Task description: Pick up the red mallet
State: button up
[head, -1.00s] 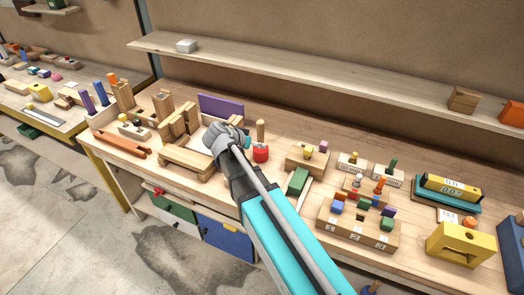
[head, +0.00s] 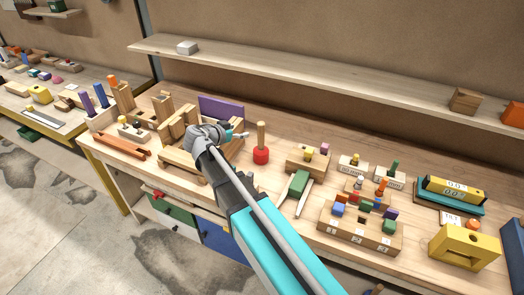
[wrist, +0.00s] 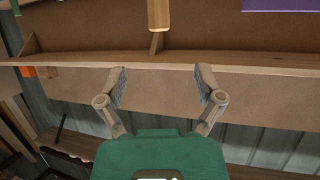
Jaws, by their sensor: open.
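The red mallet (head: 261,155) stands upright on the workbench, its red head down and its wooden handle pointing up. My gripper (head: 240,130) is just left of the handle in the head view, above the bench and apart from it. In the wrist view my gripper (wrist: 162,78) is open and empty, its two fingers spread. That view looks upside down, and a wooden bar that appears to be the mallet's handle (wrist: 158,14) hangs from the top edge, roughly centred between the fingers. The red head is not in the wrist view.
A purple board (head: 222,110) and wooden blocks stand left of the mallet. A long shelf (head: 330,78) runs behind and above the bench. Bare bench lies behind the mallet.

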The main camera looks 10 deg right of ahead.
aim_at(258, 126)
jog(key=b+x, duration=0.2)
jog(key=x, duration=0.5)
jog(key=shift+f+b, duration=0.1)
jog(key=shift+b, duration=0.2)
jog(key=shift+w+d+f, duration=0.1)
jog(key=shift+w+d, duration=0.1)
jog(key=shift+d, duration=0.1)
jog(key=shift+d, duration=0.1)
jog(key=shift+b+x, duration=0.95)
jog(key=shift+x, duration=1.6)
grip_shut()
